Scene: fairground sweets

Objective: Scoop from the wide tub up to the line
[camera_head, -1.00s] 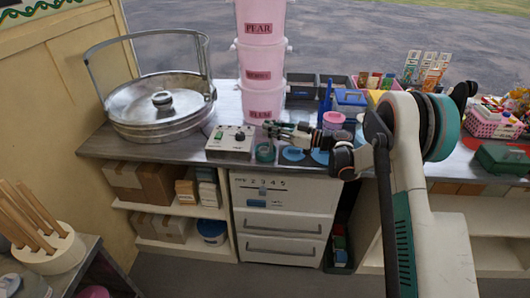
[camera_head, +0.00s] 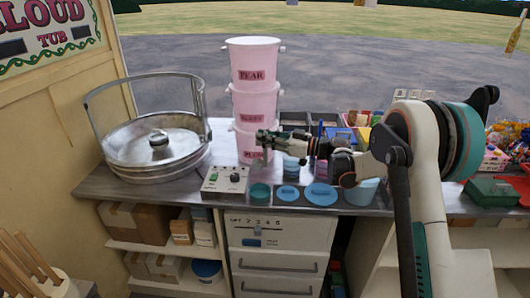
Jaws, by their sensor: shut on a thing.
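My gripper (camera_head: 266,137) reaches in from the right in front of the lowest pink tub of a stack. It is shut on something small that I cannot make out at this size. A pale blue tub (camera_head: 362,191) stands on the counter at the right, partly hidden by my arm. No fill line can be made out.
Stacked pink tubs (camera_head: 254,103) with name labels rise behind my gripper. A control box (camera_head: 225,180) with knobs stands near the front edge. Small bins and a green box (camera_head: 494,190) crowd the right.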

